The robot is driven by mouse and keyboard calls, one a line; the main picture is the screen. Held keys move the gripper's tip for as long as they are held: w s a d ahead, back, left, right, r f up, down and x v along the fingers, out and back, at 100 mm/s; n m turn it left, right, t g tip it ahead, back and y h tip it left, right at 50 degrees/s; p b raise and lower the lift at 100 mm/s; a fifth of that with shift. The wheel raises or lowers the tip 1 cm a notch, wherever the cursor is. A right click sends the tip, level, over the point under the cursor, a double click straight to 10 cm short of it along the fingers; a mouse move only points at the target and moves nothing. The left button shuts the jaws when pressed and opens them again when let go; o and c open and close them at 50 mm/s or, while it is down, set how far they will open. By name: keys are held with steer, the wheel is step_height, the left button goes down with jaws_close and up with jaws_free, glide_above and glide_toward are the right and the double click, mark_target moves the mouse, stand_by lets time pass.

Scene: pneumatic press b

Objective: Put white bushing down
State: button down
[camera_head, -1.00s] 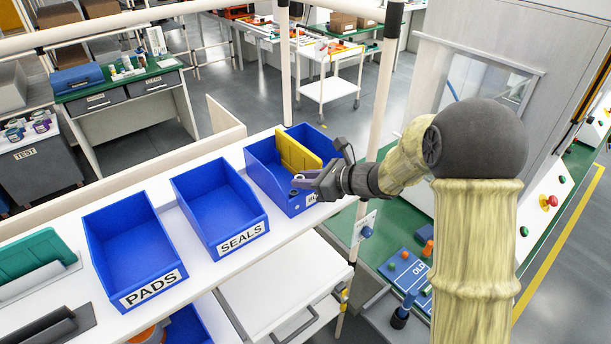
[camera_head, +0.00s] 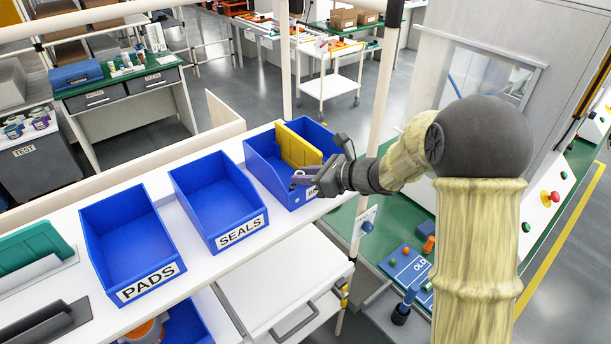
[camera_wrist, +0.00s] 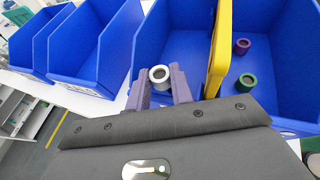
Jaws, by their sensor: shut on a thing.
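The white bushing (camera_wrist: 160,77) is a small pale ring with a dark bore, held between the purple fingers of my gripper (camera_wrist: 160,84) in the wrist view. In the head view my gripper (camera_head: 303,178) is over the front of the rightmost blue bin (camera_head: 256,153), whose label is partly hidden by the gripper. A yellow divider (camera_wrist: 219,45) splits this bin. In the wrist view the bushing shows over the compartment left of the divider. A purple bushing (camera_wrist: 242,46) and a green bushing (camera_wrist: 248,80) stand in the right compartment. I cannot tell the bushing's height above the bin floor.
The SEALS bin (camera_head: 240,233) and PADS bin (camera_head: 150,283) stand to the left and look empty. They share a white shelf (camera_head: 195,250). A pale upright post (camera_head: 374,120) is close behind my wrist. A blue OLD tray (camera_head: 408,262) lies lower right.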

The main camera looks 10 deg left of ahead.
steer(key=shift+f, duration=0.15)
steer(key=c, duration=1.2)
jaws_free()
steer(key=shift+c, duration=0.2)
steer(key=shift+r+p, duration=0.7)
steer(key=shift+p, duration=0.3)
steer(key=b+v, duration=0.4)
steer(key=v, duration=0.8)
steer(key=shift+b, duration=0.3)
steer(key=shift+w+f, duration=0.1)
